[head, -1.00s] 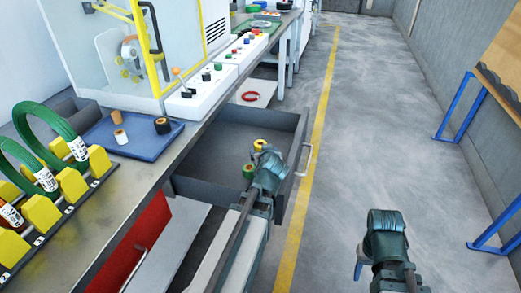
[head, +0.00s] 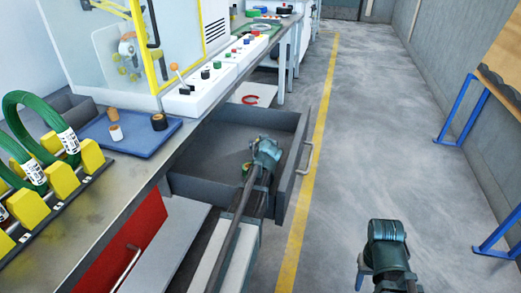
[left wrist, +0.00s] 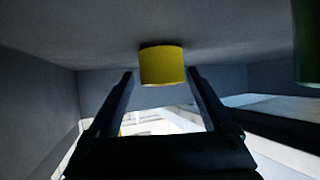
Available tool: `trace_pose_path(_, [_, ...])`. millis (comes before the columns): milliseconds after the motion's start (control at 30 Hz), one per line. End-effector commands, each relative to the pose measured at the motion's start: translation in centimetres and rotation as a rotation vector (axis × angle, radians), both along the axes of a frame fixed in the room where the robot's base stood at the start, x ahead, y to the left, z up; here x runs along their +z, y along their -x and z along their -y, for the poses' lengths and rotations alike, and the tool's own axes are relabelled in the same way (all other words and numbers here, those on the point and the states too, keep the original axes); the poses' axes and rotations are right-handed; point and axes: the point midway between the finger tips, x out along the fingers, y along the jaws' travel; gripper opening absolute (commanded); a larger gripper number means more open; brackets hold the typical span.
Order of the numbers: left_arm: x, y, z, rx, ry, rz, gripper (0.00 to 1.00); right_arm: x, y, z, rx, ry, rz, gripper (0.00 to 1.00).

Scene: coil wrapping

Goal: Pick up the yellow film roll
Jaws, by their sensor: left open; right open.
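The yellow film roll (left wrist: 162,66) shows in the left wrist view, standing between the spread fingertips of my left gripper (left wrist: 160,76) and a little beyond them, with a gap on each side. The fingers are open and not closed on it. In the head view my left gripper (head: 262,158) is inside the open drawer and hides the yellow roll. A green roll (head: 246,169) is partly visible beside it; it also shows at the right edge of the left wrist view (left wrist: 306,42). My right gripper (head: 374,268) is open and empty over the floor.
The grey drawer (head: 293,178) has walls close around my left gripper. The workbench (head: 60,217) on the left holds a blue tray (head: 140,143) with small rolls, and green coils (head: 17,115) in yellow holders.

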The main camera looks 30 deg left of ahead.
Motion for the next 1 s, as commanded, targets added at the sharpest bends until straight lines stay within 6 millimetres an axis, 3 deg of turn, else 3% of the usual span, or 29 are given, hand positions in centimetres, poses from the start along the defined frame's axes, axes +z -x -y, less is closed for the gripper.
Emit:
trace_pose_path(233, [-0.15,-0.23,-0.19,0.0,0.0,0.0,0.84,-0.16,-0.01,-0.02,0.001,0.0,0.0,0.5])
trace_pose_path(667, [-0.15,-0.23,-0.17,-0.001,0.0,0.0,0.07,-0.16,0.0,-0.01,0.0,0.0,0.0,0.5])
trace_pose_path(1000, [0.12,-0.23,-0.16,-0.001,0.0,0.0,0.04,0.11,-0.01,0.0,0.0,0.0,0.0,0.5])
